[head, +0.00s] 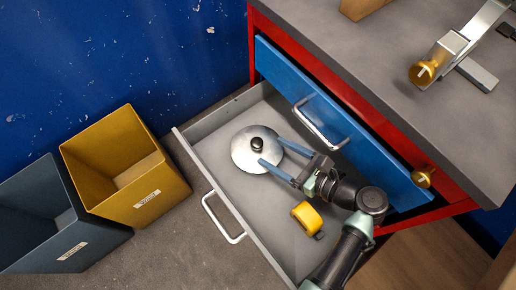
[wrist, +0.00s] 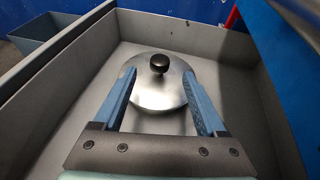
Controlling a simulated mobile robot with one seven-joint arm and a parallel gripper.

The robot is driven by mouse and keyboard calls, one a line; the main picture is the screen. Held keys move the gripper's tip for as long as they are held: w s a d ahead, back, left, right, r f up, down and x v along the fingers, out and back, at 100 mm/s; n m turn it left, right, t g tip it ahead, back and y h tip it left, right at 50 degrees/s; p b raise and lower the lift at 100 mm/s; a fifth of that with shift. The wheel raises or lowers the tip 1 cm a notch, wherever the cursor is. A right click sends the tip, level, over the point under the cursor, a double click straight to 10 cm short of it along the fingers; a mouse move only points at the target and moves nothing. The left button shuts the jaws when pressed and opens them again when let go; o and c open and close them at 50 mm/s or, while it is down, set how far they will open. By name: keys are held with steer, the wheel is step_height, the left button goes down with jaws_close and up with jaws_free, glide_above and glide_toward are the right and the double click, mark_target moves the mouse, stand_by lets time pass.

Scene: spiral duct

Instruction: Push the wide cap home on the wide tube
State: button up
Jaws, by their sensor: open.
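A round silver lid-like disc with a black knob (head: 243,158) lies in the open drawer; it also shows in the wrist view (wrist: 160,96). I cannot tell whether this is the wide cap. My gripper (head: 270,151) is open, its two blue fingers reaching over the disc toward the knob. In the wrist view the knob (wrist: 159,63) is centred just beyond the fingertips, with nothing gripped. On the bench top, a silver tube-like piece (head: 484,22) has a brass-coloured round end (head: 422,73). Another brass-coloured round piece (head: 423,177) shows at the cabinet front. How either is seated is unclear.
The grey drawer (head: 222,204) has raised walls around my gripper. A yellow object (head: 307,217) lies in it, close to my arm. A shut-looking blue drawer front (head: 330,120) stands above. Yellow (head: 128,165) and dark grey (head: 45,215) bins stand at the left.

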mark_target(262, 146)
steer(key=b+x, duration=0.2)
steer(key=x, duration=0.5)
jaws_close()
stand_by(0.3)
